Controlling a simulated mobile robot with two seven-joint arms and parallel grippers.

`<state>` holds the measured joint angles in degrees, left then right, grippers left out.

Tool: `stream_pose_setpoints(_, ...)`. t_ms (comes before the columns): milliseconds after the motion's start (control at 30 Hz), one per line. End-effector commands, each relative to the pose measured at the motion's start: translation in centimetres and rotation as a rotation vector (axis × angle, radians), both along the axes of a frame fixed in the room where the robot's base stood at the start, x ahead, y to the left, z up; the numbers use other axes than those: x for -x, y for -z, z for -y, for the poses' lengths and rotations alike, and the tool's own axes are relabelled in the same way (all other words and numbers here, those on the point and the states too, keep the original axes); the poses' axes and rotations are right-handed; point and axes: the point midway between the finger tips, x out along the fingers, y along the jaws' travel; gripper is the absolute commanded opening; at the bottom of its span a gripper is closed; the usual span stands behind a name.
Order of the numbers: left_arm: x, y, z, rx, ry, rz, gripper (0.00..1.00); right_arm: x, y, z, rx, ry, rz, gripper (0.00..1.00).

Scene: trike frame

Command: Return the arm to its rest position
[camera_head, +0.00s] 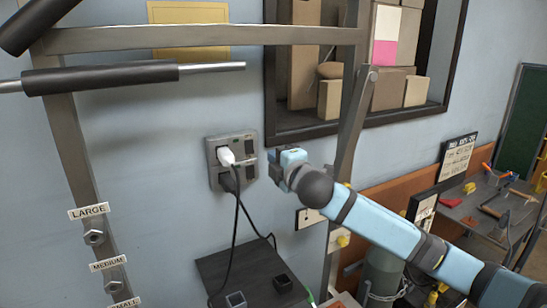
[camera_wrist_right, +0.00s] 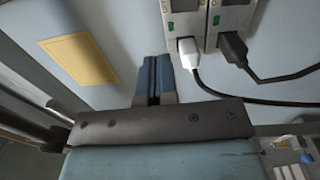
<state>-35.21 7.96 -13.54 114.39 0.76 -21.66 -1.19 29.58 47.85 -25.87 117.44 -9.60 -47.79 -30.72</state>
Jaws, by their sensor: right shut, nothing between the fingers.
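My right arm comes in from the lower right in the head view. Its gripper (camera_head: 280,160) is raised just right of a grey wall outlet (camera_head: 217,178). A white plug (camera_head: 226,156) sits in the upper socket and a black plug (camera_head: 228,180) in the lower one, each with a black cable hanging down. In the right wrist view my right gripper (camera_wrist_right: 154,62) has its two blue fingers together with nothing between them. The white plug (camera_wrist_right: 189,53) and black plug (camera_wrist_right: 235,48) are to the right of the fingers, apart from them. My left gripper is not in view.
A metal frame with a horizontal bar (camera_head: 210,38) and an upright post (camera_head: 350,120) stands close to my right arm. A dark grey box surface (camera_head: 225,265) is below the outlet. A wall shelf with boxes (camera_head: 330,100) is above. A workbench with tools (camera_head: 490,205) is at right.

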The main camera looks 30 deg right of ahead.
Motion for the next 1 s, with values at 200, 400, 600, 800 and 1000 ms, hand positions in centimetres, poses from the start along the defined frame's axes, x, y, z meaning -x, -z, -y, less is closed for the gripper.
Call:
stream_pose_setpoints(200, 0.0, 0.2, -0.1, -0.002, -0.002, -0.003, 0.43, 0.0, 0.0, 0.0, 0.000, 0.000, 0.000, 0.00)
stream_pose_setpoints(400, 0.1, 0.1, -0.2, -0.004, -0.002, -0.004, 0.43, 0.4, 4.1, -1.6, -0.079, -0.038, -0.058, 0.00)
stream_pose_setpoints(600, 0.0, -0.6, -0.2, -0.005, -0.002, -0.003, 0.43, 4.1, 16.5, -6.3, -0.378, -0.121, -0.241, 0.00)
stream_pose_setpoints(800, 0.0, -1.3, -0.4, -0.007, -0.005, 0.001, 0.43, 11.3, 28.3, -10.9, -0.741, -0.125, -0.426, 0.00)
stream_pose_setpoints(1000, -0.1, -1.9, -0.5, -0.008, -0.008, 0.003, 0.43, 21.1, 37.3, -14.5, -1.105, -0.033, -0.571, 0.00)
